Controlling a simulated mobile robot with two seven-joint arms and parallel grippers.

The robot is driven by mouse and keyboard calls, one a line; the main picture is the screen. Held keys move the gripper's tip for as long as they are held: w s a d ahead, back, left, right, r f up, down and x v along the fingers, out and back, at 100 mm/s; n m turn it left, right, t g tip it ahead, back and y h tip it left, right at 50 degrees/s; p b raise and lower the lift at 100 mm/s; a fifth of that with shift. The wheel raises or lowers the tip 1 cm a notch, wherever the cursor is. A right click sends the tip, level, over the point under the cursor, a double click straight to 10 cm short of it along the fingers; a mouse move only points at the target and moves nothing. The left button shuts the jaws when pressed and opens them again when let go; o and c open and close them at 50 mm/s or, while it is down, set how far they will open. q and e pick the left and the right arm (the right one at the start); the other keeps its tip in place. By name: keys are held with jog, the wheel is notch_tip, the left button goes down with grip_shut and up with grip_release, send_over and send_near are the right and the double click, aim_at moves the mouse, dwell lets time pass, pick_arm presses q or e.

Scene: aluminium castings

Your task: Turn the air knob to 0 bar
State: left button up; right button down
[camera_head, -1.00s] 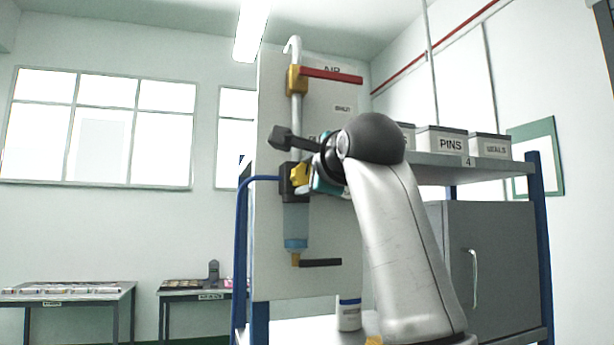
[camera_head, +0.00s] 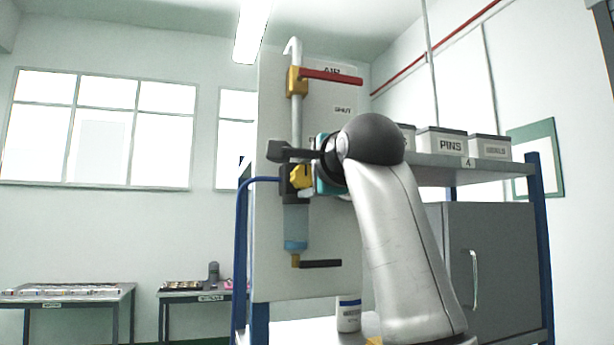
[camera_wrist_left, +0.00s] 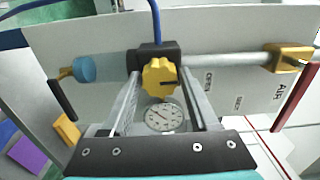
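The yellow air knob (camera_head: 301,177) is on the dark regulator body on the white panel. In the left wrist view the knob (camera_wrist_left: 159,77) shows a dark mark on its right side. My right gripper is out of view.
A red lever (camera_head: 332,75) sits on a yellow valve above, and a black lever (camera_head: 321,263) below the clear bowl (camera_head: 296,228). A blue hose (camera_head: 250,187) joins the regulator. Labelled bins (camera_head: 441,142) stand on the shelf at right, above a grey cabinet (camera_head: 497,270).

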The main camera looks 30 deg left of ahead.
pick_arm(q)
jog(key=o, duration=0.3)
jog(key=shift+o, duration=0.2)
jog(key=shift+s+d, duration=0.1)
jog(key=shift+s+d, duration=0.2)
jog(key=b+v, duration=0.4)
jog(key=v, duration=1)
jog(key=shift+s+d, duration=0.15)
jog(key=shift+s, duration=0.05)
